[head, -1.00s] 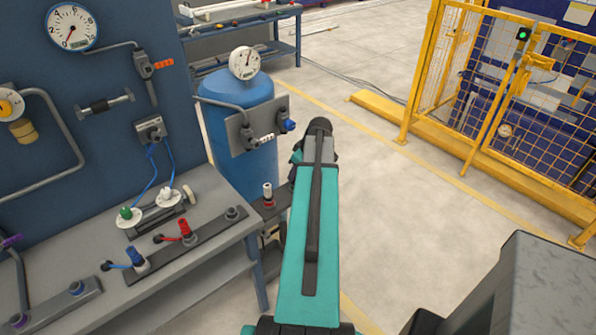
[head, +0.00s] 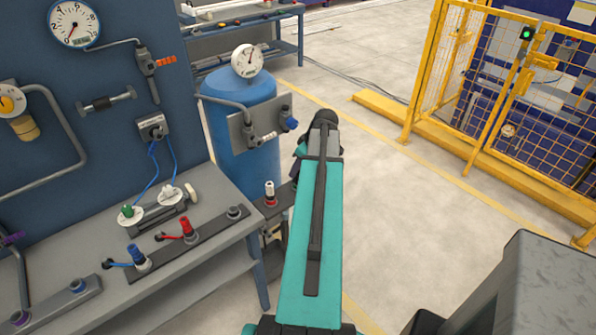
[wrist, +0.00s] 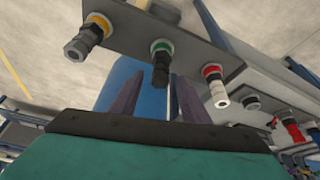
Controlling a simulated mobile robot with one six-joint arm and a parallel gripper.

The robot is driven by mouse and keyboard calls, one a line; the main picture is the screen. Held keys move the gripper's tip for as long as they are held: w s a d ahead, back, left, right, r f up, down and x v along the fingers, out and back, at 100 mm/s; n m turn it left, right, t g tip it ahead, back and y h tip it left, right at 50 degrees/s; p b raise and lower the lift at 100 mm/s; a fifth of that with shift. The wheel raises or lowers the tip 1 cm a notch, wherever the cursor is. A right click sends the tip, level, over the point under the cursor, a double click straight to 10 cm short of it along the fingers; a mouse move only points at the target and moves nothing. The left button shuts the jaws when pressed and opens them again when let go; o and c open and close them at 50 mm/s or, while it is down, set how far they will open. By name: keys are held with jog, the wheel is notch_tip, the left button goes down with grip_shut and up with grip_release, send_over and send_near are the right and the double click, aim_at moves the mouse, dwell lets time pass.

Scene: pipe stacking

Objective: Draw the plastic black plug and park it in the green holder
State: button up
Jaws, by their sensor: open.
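In the wrist view, a black plug (wrist: 160,75) sits in a green-ringed holder (wrist: 161,47) on a grey plate and points down in the picture. My gripper (wrist: 158,88) is open. Its two dark fingers stand on either side of the plug's line, and I cannot tell whether either touches it. Beside it on the plate are a dark fitting with a grey hex end in a yellow-ringed holder (wrist: 97,23) and a white-tipped plug (wrist: 219,93) in a red-ringed holder (wrist: 211,70). In the head view, my arm hides the gripper and these black and grey pieces.
A workbench (head: 205,265) with blue, red, green and white fittings stands at the left. A blue tank (head: 245,155) with a gauge stands behind my arm. A yellow mesh fence (head: 480,100) is at the right. Open floor lies between the tank and fence.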

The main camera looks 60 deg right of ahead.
jog(key=b+v, duration=0.2)
jog(key=v, duration=0.9)
jog(key=shift+s+r, duration=0.1)
jog(key=shift+s, duration=0.05)
dwell(0.6)
